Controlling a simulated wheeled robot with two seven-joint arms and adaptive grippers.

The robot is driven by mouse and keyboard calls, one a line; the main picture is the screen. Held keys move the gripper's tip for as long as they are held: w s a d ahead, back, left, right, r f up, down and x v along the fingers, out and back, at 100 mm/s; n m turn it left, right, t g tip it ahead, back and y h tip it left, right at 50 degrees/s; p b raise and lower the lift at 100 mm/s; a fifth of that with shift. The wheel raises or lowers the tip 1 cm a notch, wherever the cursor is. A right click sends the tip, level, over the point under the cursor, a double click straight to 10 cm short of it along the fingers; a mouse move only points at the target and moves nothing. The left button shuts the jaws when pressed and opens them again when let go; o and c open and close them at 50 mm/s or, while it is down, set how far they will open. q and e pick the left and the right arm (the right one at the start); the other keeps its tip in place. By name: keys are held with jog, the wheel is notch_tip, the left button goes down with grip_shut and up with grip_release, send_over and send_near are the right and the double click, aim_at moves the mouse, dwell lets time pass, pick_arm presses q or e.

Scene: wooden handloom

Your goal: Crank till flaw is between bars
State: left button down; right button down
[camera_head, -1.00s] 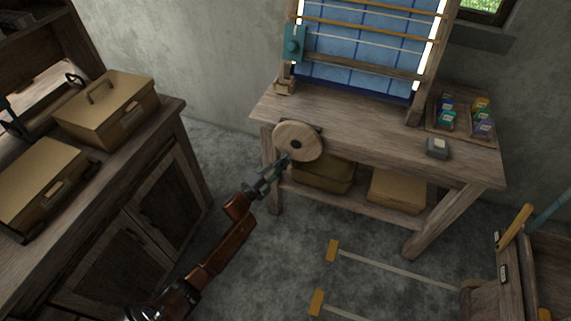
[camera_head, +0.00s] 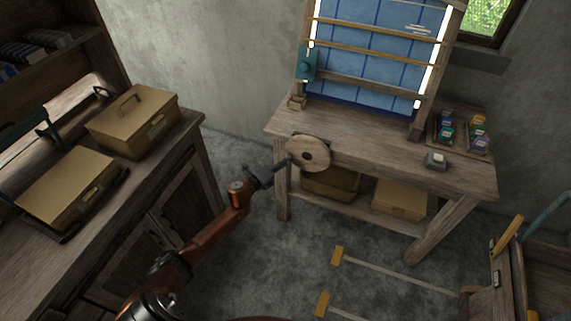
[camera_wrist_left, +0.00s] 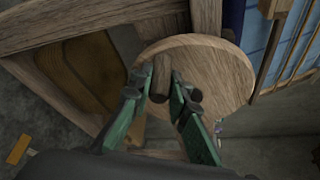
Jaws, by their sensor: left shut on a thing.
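The wooden crank wheel (camera_head: 307,153) is on the front left of the loom table. My left gripper (camera_head: 283,164) is at the wheel's left side. In the left wrist view, my left gripper (camera_wrist_left: 163,88) is shut on the short crank handle (camera_wrist_left: 162,70), with a green finger on each side of it. Blue cloth (camera_head: 375,55) is stretched on the upright frame. Two yellowish bars cross it, an upper bar (camera_head: 375,30) and a lower bar (camera_head: 375,53). Short white marks, seemingly the flaw (camera_head: 418,28), show at the right, just above the upper bar. My right gripper is not in view.
A cabinet with two tan boxes (camera_head: 133,120) stands left. A tray with several small coloured items (camera_head: 460,133) and a small grey block (camera_head: 436,160) lie on the loom table's right. Boxes (camera_head: 400,198) sit on its lower shelf.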

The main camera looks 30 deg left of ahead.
pick_arm(q)
jog(key=shift+w+a+r+p, duration=0.15)
jog(key=shift+r+p, duration=0.15)
jog(key=shift+r, duration=0.35)
jog(key=c, duration=2.1)
grip_release()
jog(key=shift+o, duration=1.3)
jog(key=shift+f, duration=0.1)
jog(key=shift+s, duration=0.2)
jog(key=shift+s, duration=0.3)
jog(key=v, duration=1.1)
jog(key=shift+s, duration=0.1)
